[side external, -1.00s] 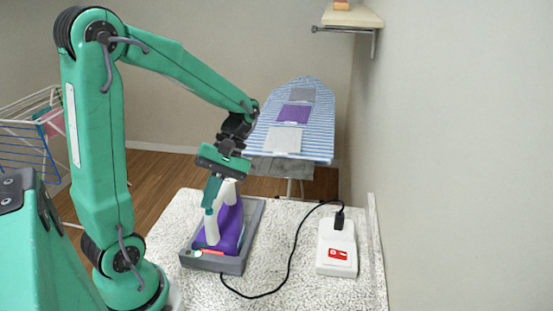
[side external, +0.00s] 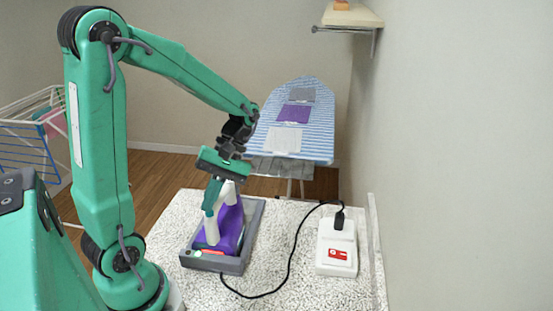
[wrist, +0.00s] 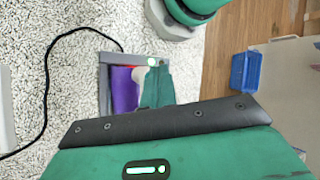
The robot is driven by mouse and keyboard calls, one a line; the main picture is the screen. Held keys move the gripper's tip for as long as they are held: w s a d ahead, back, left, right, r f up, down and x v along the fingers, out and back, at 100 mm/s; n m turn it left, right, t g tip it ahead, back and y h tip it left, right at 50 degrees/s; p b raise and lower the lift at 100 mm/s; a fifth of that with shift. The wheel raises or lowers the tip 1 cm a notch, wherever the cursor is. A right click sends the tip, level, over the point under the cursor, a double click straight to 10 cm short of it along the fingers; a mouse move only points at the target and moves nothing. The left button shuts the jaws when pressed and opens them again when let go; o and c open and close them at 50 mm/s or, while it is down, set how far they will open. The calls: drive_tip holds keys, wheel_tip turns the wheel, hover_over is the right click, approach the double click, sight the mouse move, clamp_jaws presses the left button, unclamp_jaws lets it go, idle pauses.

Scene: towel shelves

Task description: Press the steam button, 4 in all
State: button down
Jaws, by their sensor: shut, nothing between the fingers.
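A purple iron (side external: 231,225) with a white handle (side external: 211,231) rests in a grey tray (side external: 255,218) on the speckled counter. My gripper (side external: 209,211) is shut and empty, pointing down with its tips at the top of the white handle; whether they touch it I cannot tell. In the wrist view the iron (wrist: 124,90) shows beside the green fingers (wrist: 157,88), inside the grey tray (wrist: 104,87). A small pale round light (wrist: 152,62) shows at the tray's end. The steam button cannot be made out; the fingers may hide it.
A white box with a red switch (side external: 338,255) stands to the right, its black cable (side external: 292,262) curving to the tray. Behind is an ironing board (side external: 262,135) with folded cloths. A drying rack (side external: 25,140) stands left, and a wall shelf (side external: 350,15) hangs upper right.

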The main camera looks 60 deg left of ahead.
drive_tip(key=shift+r, duration=0.9)
drive_tip(key=shift+r, duration=0.15)
drive_tip(key=shift+r, duration=2.4)
idle(1.1)
wheel_tip(320, 180, up, 4)
drive_tip(key=shift+a+f, duration=0.1)
idle(0.3)
drive_tip(key=shift+f, duration=0.1)
drive_tip(key=shift+f, duration=4.35)
